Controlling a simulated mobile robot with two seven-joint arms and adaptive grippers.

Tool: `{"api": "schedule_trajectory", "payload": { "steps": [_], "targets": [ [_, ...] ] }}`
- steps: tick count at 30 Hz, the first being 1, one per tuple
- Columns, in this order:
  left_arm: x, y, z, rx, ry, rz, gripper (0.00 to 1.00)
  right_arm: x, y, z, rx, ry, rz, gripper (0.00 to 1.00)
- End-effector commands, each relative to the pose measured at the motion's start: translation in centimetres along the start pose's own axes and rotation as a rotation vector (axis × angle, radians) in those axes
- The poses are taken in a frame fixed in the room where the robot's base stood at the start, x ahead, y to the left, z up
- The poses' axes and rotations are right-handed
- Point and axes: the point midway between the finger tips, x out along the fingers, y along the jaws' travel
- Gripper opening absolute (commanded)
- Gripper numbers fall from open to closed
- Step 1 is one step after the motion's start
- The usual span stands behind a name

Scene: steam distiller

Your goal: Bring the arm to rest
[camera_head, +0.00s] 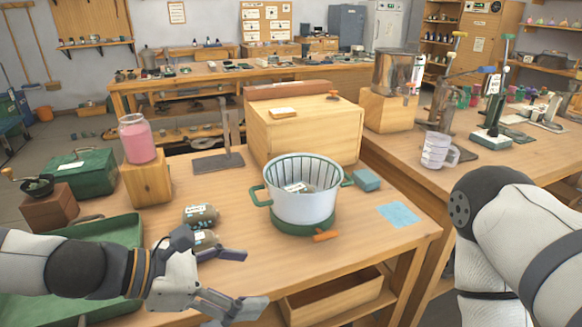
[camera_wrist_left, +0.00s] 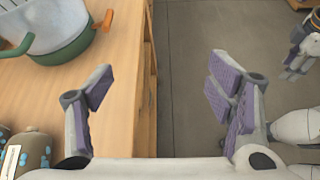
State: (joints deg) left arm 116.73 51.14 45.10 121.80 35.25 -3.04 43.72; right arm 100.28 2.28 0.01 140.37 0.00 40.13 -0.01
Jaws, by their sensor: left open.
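My left gripper (camera_head: 240,281) is open and empty at the front edge of the wooden workbench (camera_head: 360,225). In the left wrist view its spread fingers (camera_wrist_left: 165,85) have the bench edge and grey floor behind them, with nothing between them. My right arm shows at the right of the head view, its gripper outside that picture. Part of what looks like my right gripper (camera_wrist_left: 297,58) shows small at the right edge of the wrist view; its jaws are unclear. A white pot (camera_head: 303,205) with green handles stands on a green base, apart from my left gripper.
A green tray (camera_head: 125,230) is at the left, partly behind my left arm. A blue cloth (camera_head: 398,214) lies at the bench's right. An open wooden drawer (camera_head: 335,297) is below the front edge.

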Motion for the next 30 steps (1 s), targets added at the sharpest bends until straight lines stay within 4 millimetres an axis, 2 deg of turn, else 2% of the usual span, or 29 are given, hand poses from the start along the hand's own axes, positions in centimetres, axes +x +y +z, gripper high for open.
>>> {"api": "schedule_trajectory", "payload": {
  "steps": [1, 2, 3, 5, 6, 8, 9, 12, 15, 18, 30],
  "targets": [
    [1.4, -2.8, -3.1, 0.065, 0.088, -0.061, 0.75, 0.1, 0.0, 0.1, 0.0, -0.002, 0.0, 0.4],
    [2.0, -4.6, -5.3, 0.124, 0.15, -0.102, 0.75, 0.1, 0.0, 0.1, 0.0, -0.002, 0.0, 0.4],
    [2.5, -7.3, -8.5, 0.215, 0.235, -0.165, 0.75, 0.1, 0.0, 0.1, 0.0, -0.003, 0.0, 0.4],
    [2.4, -11.2, -13.2, 0.369, 0.352, -0.273, 0.75, 0.1, 0.0, 0.1, 0.0, -0.003, 0.0, 0.4],
    [1.8, -13.7, -16.2, 0.485, 0.422, -0.355, 0.75, 0.1, 0.0, 0.1, 0.0, -0.003, 0.0, 0.4],
    [0.1, -17.2, -20.5, 0.672, 0.511, -0.491, 0.75, 0.1, 0.0, 0.1, 0.0, -0.003, 0.0, 0.4],
    [-1.5, -19.1, -23.0, 0.805, 0.555, -0.588, 0.75, 0.1, 0.0, 0.1, 0.0, -0.002, 0.0, 0.4],
    [-5.9, -22.5, -27.8, 1.134, 0.609, -0.825, 0.75, 0.1, 0.0, 0.1, 0.0, -0.002, 0.0, 0.4],
    [-9.5, -23.8, -30.2, 1.398, 0.6, -1.01, 0.75, 0.0, 0.0, 0.1, 0.0, -0.002, 0.0, 0.4],
    [-11.0, -24.0, -31.0, 1.522, 0.58, -1.088, 0.75, 0.0, 0.0, 0.1, 0.0, -0.002, 0.0, 0.4],
    [-11.1, -23.9, -31.1, 1.536, 0.579, -1.093, 0.75, 0.0, 0.0, 0.1, 0.0, -0.002, 0.0, 0.4]
  ]
}}
